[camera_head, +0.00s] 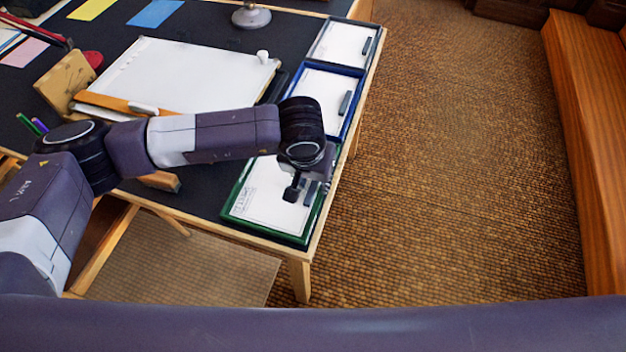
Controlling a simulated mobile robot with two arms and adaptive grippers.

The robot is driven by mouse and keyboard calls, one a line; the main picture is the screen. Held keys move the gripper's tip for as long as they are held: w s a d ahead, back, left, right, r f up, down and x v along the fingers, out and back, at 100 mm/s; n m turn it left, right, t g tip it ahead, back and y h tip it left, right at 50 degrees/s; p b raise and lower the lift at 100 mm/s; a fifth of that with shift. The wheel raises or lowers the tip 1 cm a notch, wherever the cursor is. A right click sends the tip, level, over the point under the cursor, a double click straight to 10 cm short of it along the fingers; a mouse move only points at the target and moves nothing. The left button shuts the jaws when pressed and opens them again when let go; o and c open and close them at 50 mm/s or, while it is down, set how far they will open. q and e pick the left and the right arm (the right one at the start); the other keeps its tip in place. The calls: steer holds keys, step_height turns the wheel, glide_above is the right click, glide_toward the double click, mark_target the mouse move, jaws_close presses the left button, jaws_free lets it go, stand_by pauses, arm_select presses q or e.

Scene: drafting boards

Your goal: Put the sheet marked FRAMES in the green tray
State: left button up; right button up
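The green tray (263,234) sits at the near right corner of the dark table. A white sheet (262,200) lies in it, with small print at its left side that I cannot read. My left gripper (294,192) points down over the right part of this sheet. I cannot tell whether its fingers are apart or whether they touch the sheet. My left arm hides the tray's far edge. No sheet with a readable FRAMES mark shows. My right gripper is out of view.
A blue tray (361,99) and a grey tray (376,52) stand behind the green one along the right edge, each with a white sheet. A drafting board (185,72) with white paper lies left of them. A lamp base (251,17) stands at the back. Floor lies right.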

arm_select(q)
steer(key=p+v, duration=0.3)
steer(key=v, duration=0.9)
steer(key=shift+p, duration=0.35)
steer(key=shift+s+d, duration=0.1)
